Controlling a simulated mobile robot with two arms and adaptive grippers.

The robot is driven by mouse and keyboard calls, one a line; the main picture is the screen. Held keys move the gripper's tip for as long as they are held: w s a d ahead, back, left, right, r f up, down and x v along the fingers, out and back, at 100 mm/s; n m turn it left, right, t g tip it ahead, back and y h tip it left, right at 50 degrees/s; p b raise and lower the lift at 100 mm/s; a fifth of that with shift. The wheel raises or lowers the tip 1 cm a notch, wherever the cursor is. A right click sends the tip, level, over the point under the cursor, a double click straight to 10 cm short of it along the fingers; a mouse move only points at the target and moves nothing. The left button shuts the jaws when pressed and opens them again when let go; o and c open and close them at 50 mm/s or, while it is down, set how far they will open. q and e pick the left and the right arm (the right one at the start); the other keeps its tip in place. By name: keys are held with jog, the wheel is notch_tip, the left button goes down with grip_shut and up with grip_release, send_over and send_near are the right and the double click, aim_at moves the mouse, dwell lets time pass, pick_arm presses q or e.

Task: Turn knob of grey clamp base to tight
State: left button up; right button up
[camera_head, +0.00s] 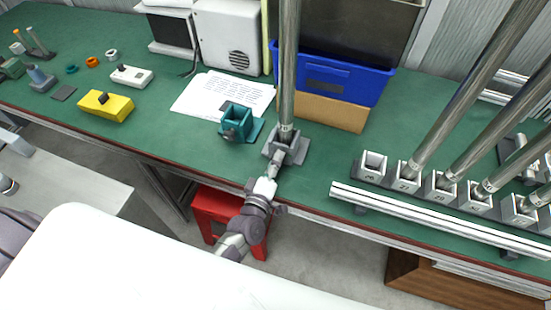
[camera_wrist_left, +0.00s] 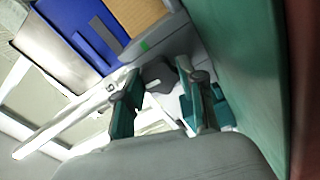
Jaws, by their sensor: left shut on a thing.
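The grey clamp base (camera_head: 296,150) sits near the front edge of the green bench with a tall metal pole (camera_head: 288,70) upright in it. My left gripper (camera_head: 275,166) reaches the front of this base from below and is shut on its knob. In the left wrist view a dark grey knob (camera_wrist_left: 158,76) lies between the two fingers of my left gripper (camera_wrist_left: 157,84). The gripper hides most of the knob in the head view, so its setting cannot be read. My right gripper is not in view.
A teal clamp base (camera_head: 236,118) stands just left of the grey one, by a printed sheet (camera_head: 205,92). A blue bin (camera_head: 335,78) is behind. A row of labelled grey holders (camera_head: 408,180) with leaning poles and a metal rail (camera_head: 430,215) are at right. A red stool (camera_head: 208,207) is below.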

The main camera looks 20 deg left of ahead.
pick_arm(q)
jog(key=m+p, duration=0.1)
jog(key=m, duration=0.3)
jog(key=shift+m+p, duration=0.3)
jog(key=m+p, duration=0.1)
jog(key=m, duration=0.2)
jog(key=shift+m, duration=0.3)
jog(key=m+p, duration=0.1)
jog(key=m, duration=0.3)
jog(key=shift+d, duration=0.1)
jog(key=shift+m, duration=2.1)
jog(key=shift+f, duration=0.1)
jog(key=o, duration=1.1)
jog(key=shift+o, duration=0.2)
jog(key=shift+s, duration=0.15)
jog(key=s, duration=1.1)
jog(key=shift+s+a, duration=0.25)
jog(key=shift+s, duration=0.15)
